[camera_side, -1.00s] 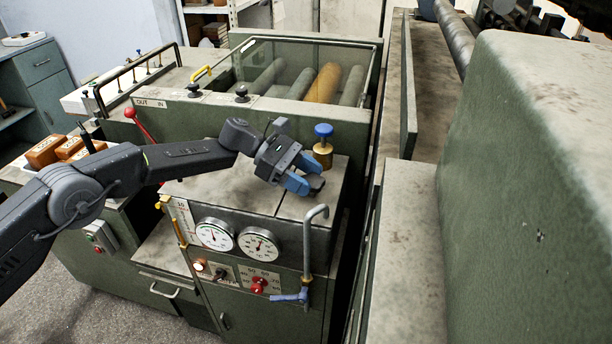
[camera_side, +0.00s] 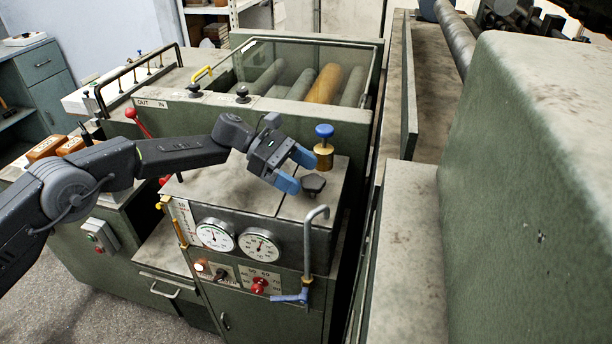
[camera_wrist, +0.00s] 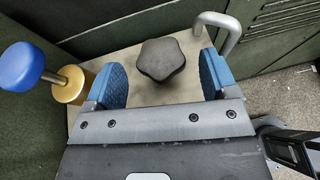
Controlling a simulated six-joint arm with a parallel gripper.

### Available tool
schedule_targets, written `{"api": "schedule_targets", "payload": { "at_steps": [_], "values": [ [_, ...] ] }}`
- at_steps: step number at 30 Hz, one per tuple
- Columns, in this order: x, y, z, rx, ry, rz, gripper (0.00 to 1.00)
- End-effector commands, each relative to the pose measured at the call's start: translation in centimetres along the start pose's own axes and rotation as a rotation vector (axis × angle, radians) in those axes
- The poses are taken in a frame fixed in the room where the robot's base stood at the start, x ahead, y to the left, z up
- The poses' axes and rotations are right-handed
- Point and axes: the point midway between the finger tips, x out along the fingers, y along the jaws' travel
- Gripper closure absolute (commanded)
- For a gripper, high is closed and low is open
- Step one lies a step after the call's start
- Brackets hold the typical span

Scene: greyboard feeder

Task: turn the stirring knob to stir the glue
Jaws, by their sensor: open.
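The stirring knob looks to be the black lobed knob (camera_side: 313,184) on the grey top of the green cabinet. In the wrist view the knob (camera_wrist: 160,59) lies just beyond and between the two blue fingers. My gripper (camera_side: 294,170) is open and empty, its blue fingertips to the left of the knob in the side view. In the wrist view the fingers of my gripper (camera_wrist: 164,82) stand apart on either side, with a gap to the knob. I cannot tell whether the fingertips are level with the knob.
A blue-topped brass valve (camera_side: 324,147) stands close behind the knob. A bent grey pipe (camera_side: 309,245) with a blue lever rises at the cabinet's front right. Two round gauges (camera_side: 215,235) sit on the front face. Rollers (camera_side: 324,84) lie under a clear cover behind.

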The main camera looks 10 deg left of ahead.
Motion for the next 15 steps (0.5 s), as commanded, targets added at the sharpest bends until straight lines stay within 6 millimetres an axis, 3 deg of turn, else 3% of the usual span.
{"api": "schedule_targets", "payload": {
  "at_steps": [9,15],
  "values": [
    [-7.3,0.1,0.0,0.001,0.0,0.004,0.2],
    [-10.6,0.0,0.0,0.001,0.0,0.003,0.2]
  ]
}}
